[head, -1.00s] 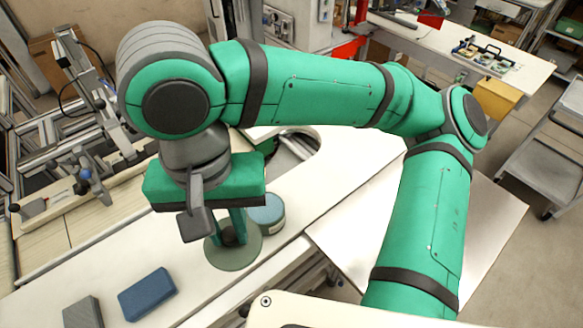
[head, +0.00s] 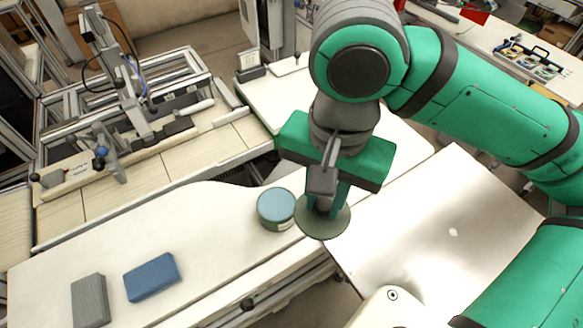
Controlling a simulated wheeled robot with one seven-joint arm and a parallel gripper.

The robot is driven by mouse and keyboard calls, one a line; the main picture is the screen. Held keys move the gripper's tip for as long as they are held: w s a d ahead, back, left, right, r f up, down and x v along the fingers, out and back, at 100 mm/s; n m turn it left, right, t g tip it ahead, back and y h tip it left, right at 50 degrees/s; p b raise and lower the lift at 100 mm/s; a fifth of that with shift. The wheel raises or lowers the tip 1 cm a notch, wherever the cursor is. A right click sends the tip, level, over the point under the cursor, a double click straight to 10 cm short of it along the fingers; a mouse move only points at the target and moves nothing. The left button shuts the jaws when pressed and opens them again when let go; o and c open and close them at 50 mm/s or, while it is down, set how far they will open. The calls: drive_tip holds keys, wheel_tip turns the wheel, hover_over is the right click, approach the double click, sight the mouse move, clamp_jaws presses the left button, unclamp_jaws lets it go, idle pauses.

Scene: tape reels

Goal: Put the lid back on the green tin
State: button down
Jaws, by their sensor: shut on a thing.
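A short round tin (head: 276,211) with a grey-green side and a blue textured top surface stands upright on the white bench. A flat grey-green round lid (head: 322,226) is held level by my gripper (head: 325,207), whose fingers point down and are shut on the lid's middle. The lid is just right of the tin in the picture and hides part of the bench edge. Its height above the bench is hard to tell. Where the fingers meet the lid is partly hidden by the gripper body.
A blue block (head: 151,277) and a grey block (head: 90,300) lie on the white bench (head: 215,215) at the lower left. A shiny metal table (head: 450,235) is to the right. A conveyor with a metal frame (head: 150,140) stands behind. The bench left of the tin is clear.

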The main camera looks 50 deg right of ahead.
drive_tip(key=w+f+n, duration=0.1)
drive_tip(key=w+f, duration=0.2)
drive_tip(key=w, duration=0.1)
drive_tip(key=w+f+n, duration=0.1)
drive_tip(key=w+f, duration=0.2)
drive_tip(key=w, duration=0.1)
drive_tip(key=w+f+n, duration=0.1)
drive_tip(key=w+f, duration=0.2)
drive_tip(key=w, duration=0.1)
drive_tip(key=shift+w+d+f, duration=0.1)
drive_tip(key=shift+d+f, duration=0.05)
drive_tip(key=shift+d, duration=0.1)
drive_tip(key=shift+w+f, duration=0.1)
drive_tip(key=shift+f, duration=1.3)
drive_tip(key=shift+f, duration=0.2)
idle(0.8)
drive_tip(key=c, duration=1.4)
unclamp_jaws()
drive_tip(key=shift+c, duration=0.2)
drive_tip(key=shift+o, duration=0.5)
